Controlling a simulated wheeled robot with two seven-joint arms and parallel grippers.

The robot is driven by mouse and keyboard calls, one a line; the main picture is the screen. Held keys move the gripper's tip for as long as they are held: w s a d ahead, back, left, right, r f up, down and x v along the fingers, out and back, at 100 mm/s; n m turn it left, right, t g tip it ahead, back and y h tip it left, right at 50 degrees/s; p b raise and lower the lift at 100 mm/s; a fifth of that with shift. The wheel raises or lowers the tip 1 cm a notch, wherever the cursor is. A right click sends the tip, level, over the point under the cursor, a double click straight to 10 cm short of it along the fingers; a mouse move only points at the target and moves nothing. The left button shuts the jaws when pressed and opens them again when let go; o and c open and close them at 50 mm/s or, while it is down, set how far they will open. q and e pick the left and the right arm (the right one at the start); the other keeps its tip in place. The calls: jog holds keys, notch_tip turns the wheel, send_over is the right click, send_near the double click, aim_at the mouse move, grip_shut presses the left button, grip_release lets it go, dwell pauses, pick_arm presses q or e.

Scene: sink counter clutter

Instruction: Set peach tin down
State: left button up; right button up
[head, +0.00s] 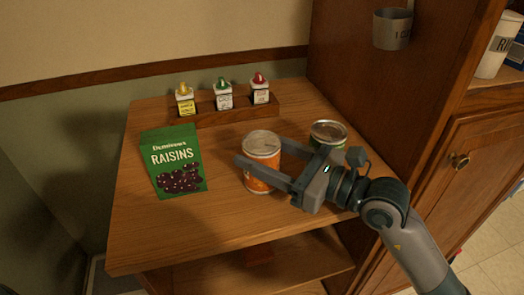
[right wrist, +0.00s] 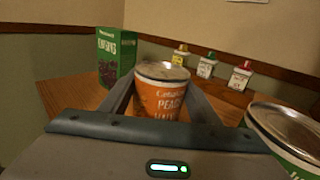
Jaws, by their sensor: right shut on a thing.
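The peach tin (head: 261,147) is an orange can with a pale metal lid, upright at the middle of the wooden counter. Its label also shows in the right wrist view (right wrist: 162,98). My right gripper (head: 262,168) has its fingers on both sides of the tin and is shut on it. The tin's base looks to be at or very near the counter top; I cannot tell whether it touches. My left gripper is not in view.
A green-labelled can (head: 328,134) stands close beside my right gripper. A wooden rack (head: 238,115) with several small bottles is at the back. The counter's front left is clear. A cabinet wall (head: 400,100) rises at right.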

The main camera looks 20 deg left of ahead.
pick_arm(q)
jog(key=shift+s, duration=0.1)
pick_arm(e)
jog(key=o, duration=1.4)
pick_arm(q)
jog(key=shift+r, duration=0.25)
pick_arm(e)
jog(key=shift+o, duration=0.2)
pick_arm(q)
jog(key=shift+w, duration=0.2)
pick_arm(e)
jog(key=shift+s+d, duration=0.1)
jog(key=shift+d, duration=0.2)
jog(key=b+v, duration=0.1)
jog(key=v, duration=0.9)
jog(key=shift+d+b, duration=0.1)
jog(key=shift+b, duration=0.3)
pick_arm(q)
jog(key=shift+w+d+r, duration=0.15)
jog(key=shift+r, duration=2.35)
pick_arm(e)
jog(key=shift+s+d, duration=0.15)
jog(key=shift+d, duration=0.45)
